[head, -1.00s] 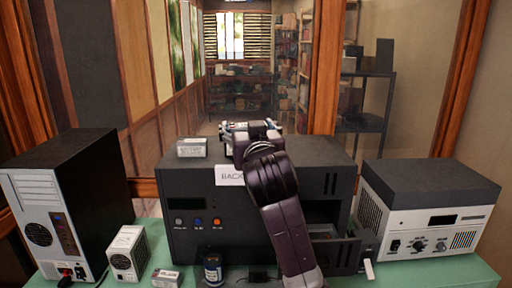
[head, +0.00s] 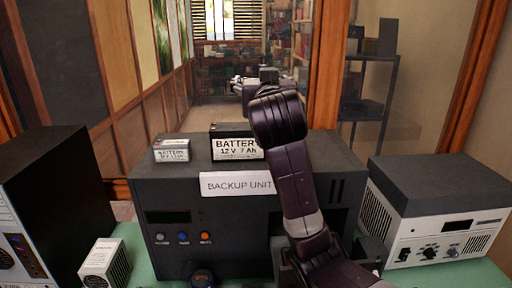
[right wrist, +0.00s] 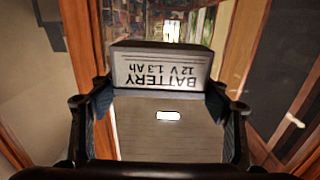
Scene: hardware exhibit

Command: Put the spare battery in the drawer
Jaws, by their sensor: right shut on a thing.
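My right gripper (head: 262,82) is raised above and behind the backup unit (head: 235,225). In the right wrist view, its fingers (right wrist: 163,92) are shut on a grey battery (right wrist: 162,70) marked 12 V 1.3 Ah, whose label appears upside down. In the head view my arm hides most of this battery. A small battery (head: 171,151) and a larger black battery (head: 235,146) marked 12 V 7 Ah stand on top of the unit. The drawer at the unit's lower right is largely hidden behind my right arm.
A black computer tower (head: 48,205) and a small white box (head: 104,264) stand at left. A white device with a dark top (head: 440,205) stands at right. Glass and wooden posts stand behind the bench.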

